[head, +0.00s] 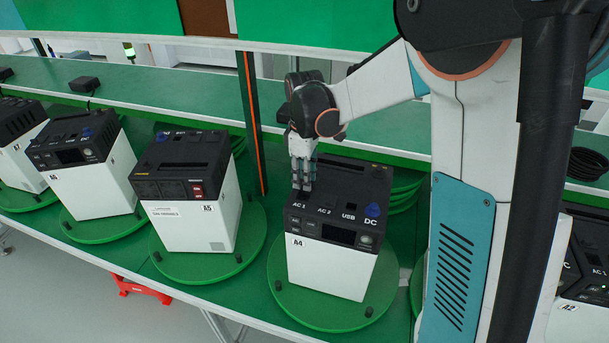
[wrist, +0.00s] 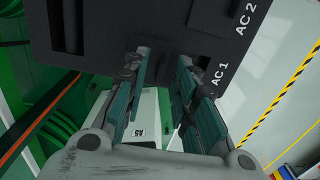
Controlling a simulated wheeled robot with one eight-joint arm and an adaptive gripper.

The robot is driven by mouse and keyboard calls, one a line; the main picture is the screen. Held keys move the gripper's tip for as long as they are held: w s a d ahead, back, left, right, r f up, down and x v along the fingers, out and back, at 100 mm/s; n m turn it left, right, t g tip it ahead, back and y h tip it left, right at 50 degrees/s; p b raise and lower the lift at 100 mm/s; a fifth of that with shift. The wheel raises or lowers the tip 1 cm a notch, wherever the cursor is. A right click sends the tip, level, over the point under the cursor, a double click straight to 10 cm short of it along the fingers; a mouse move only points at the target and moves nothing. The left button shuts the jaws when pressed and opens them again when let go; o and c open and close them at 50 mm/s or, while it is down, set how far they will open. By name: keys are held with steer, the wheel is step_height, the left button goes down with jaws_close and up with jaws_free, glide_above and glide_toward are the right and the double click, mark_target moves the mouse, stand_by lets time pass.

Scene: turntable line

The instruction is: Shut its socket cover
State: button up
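The power unit A4 (head: 331,262), white with a black top, stands upright on a green round turntable plate (head: 318,318). Its top carries sockets marked AC 1, AC 2, USB and DC; a blue cap (head: 373,210) sits by DC. My gripper (head: 302,187) points down at the left end of this top, beside the AC 1 label. In the wrist view my gripper's two fingers (wrist: 162,75) are apart with nothing clearly held. A flat dark square cover (wrist: 158,45) lies by AC 1, partly behind the fingers. I cannot tell whether the fingers touch it, or how far it is closed.
Unit A5 (head: 188,222) stands on its own plate to the left, with more units beyond it. Unit A2 (head: 577,305) is at the right edge. A dark post with an orange stripe (head: 251,120) rises behind, left of my gripper.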

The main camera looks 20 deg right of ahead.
mark_target(297, 201)
jaws_close()
steer(key=shift+s, duration=0.1)
steer(key=shift+s+a+b, duration=0.25)
steer(key=shift+s+a, duration=0.6)
steer(key=shift+s, duration=0.3)
steer(key=shift+s+a+b, duration=0.2)
steer(key=shift+s+a, duration=0.6)
steer(key=shift+s, duration=0.3)
steer(key=shift+o, duration=1)
jaws_free()
steer(key=shift+s+a, duration=0.1)
steer(key=shift+a, duration=0.05)
step_height(297, 201, up, 12)
